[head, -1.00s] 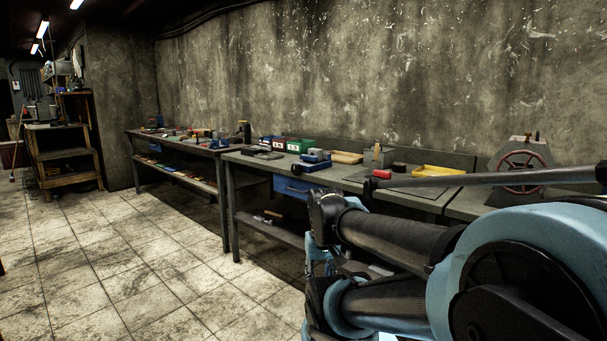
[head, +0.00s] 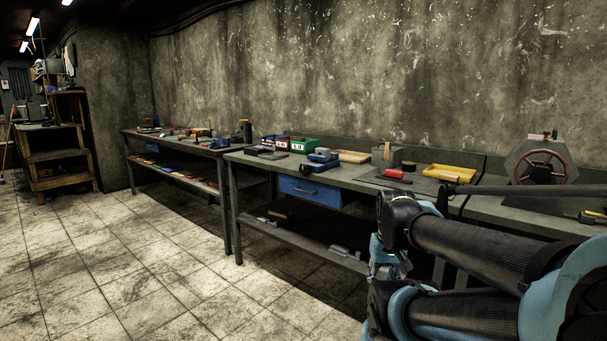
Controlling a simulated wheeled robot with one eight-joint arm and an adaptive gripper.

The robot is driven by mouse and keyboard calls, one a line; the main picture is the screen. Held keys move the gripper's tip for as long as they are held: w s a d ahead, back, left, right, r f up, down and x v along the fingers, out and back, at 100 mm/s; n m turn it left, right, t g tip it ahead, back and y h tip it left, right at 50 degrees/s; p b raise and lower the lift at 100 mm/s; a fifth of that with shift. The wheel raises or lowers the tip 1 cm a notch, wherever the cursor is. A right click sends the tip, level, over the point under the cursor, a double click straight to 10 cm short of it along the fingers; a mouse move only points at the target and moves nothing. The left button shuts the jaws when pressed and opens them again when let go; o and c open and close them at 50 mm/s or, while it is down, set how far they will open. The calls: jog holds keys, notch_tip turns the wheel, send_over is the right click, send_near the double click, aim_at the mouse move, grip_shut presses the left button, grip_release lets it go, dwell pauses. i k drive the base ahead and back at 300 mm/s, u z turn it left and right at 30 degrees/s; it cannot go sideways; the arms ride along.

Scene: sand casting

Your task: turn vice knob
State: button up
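My folded arm fills the lower right, well in front of the bench and to the right of the vice. No gripper fingers show, so my gripper is not in view and its state is hidden.
Green and red bins (head: 303,145) and a yellow tray (head: 450,171) stand on the bench. A red handwheel (head: 541,167) is on a grey housing at right. A second bench (head: 175,141) stands further left. The tiled floor (head: 150,265) is clear.

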aim_at(305, 169)
jog(key=i, duration=1)
